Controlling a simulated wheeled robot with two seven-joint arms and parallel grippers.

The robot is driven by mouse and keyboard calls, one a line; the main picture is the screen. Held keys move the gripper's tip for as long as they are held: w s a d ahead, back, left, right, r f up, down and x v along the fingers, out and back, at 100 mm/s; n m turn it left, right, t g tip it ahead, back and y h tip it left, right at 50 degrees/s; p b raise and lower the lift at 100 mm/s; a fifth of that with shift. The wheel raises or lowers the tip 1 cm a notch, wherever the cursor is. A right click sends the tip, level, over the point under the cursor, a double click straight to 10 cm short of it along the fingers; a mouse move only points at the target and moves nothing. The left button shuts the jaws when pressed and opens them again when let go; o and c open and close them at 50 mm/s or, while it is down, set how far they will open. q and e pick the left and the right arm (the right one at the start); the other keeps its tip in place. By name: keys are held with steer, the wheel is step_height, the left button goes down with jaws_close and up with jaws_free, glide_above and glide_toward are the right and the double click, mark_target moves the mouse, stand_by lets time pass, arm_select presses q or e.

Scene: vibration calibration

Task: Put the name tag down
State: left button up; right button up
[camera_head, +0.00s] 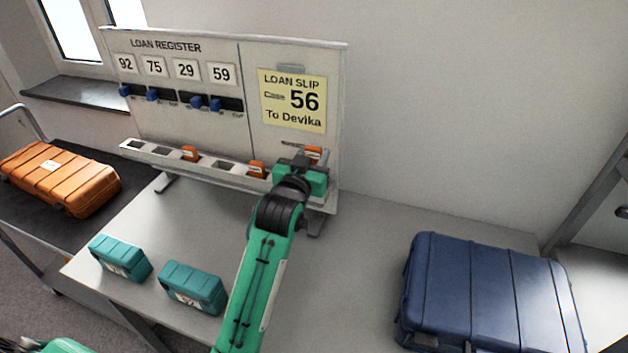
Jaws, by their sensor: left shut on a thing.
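The loan register board (205,75) stands at the back of the table, with a slotted rail (208,168) along its foot. An orange tag (315,153) shows at the fingers of my left gripper (307,162), at the rail's right end. The gripper is shut on this tag, and its fingers and wrist partly cover it. I cannot tell whether the tag touches a slot. Two more orange tags stand in the rail, one further left (190,153) and one nearer the gripper (257,169). My right gripper is not in view.
A yellow loan slip (293,100) reads case 56, to Devika. Two teal cases (192,287) lie at the table's front left. A blue case (490,290) lies at right, and an orange case (60,178) on a dark cart at left.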

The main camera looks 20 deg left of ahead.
arm_select(q)
step_height(320, 180, down, 3)
steer(key=shift+f, duration=0.2)
step_height(320, 180, down, 4)
steer(key=shift+f+p, duration=0.1)
steer(key=shift+p, duration=0.2)
steer(key=shift+f, duration=0.1)
steer(key=o, duration=0.5)
steer(key=shift+f, duration=0.1)
steer(key=o, duration=0.5)
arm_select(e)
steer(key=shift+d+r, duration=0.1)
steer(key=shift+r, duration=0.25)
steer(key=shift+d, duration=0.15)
